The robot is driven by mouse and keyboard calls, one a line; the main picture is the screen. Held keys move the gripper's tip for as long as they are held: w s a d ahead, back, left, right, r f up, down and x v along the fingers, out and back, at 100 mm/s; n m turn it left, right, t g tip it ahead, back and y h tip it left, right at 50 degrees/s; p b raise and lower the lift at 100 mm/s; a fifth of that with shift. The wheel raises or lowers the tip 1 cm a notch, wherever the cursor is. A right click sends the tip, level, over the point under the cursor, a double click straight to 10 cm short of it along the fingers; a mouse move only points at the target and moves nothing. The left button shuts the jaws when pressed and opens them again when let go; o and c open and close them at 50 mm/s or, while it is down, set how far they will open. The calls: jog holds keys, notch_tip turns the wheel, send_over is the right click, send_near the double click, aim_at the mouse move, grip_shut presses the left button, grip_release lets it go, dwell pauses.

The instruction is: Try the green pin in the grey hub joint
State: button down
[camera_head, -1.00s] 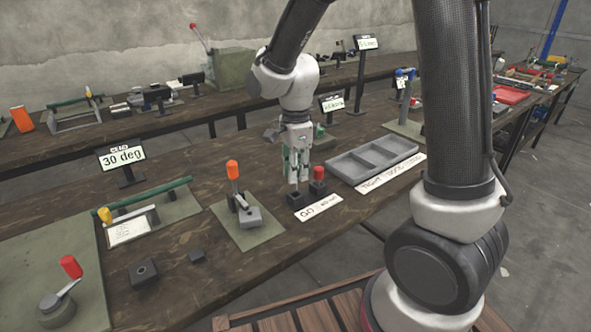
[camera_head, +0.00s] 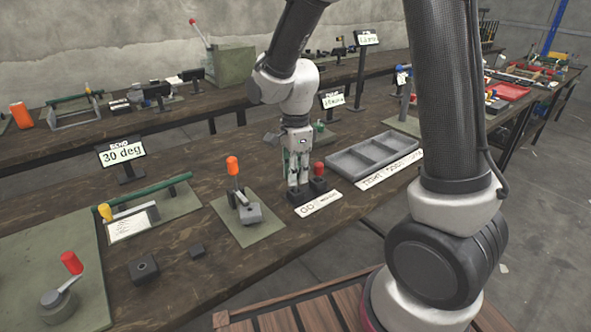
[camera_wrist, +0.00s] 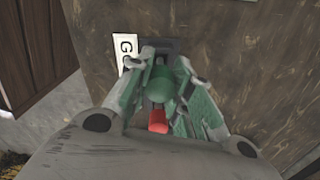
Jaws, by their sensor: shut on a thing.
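My gripper (camera_head: 298,184) points down at the small dark pin stand (camera_head: 303,195) near the front edge of the bench. In the wrist view its fingers (camera_wrist: 162,75) are shut around the round head of the green pin (camera_wrist: 160,89). The pin's lower end is hidden, so I cannot tell whether it is still in the stand. A red pin (camera_head: 318,170) stands beside it, and its red head shows in the wrist view (camera_wrist: 157,121). A grey block with an orange-handled lever (camera_head: 249,213) sits on a green plate to the left; I cannot tell whether it is the hub joint.
A grey compartment tray (camera_head: 374,158) lies right of the stand. A white label (camera_head: 319,204) lies before the stand. A dark block with a hole (camera_head: 144,269) and a smaller block (camera_head: 197,250) are at left. A 30 deg display (camera_head: 121,152) stands behind.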

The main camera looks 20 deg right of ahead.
jog(key=shift+f, duration=1)
jog(key=c, duration=1.2)
grip_release()
jog(key=shift+r, duration=0.1)
notch_tip(320, 180, up, 12)
jog(key=shift+f, duration=0.1)
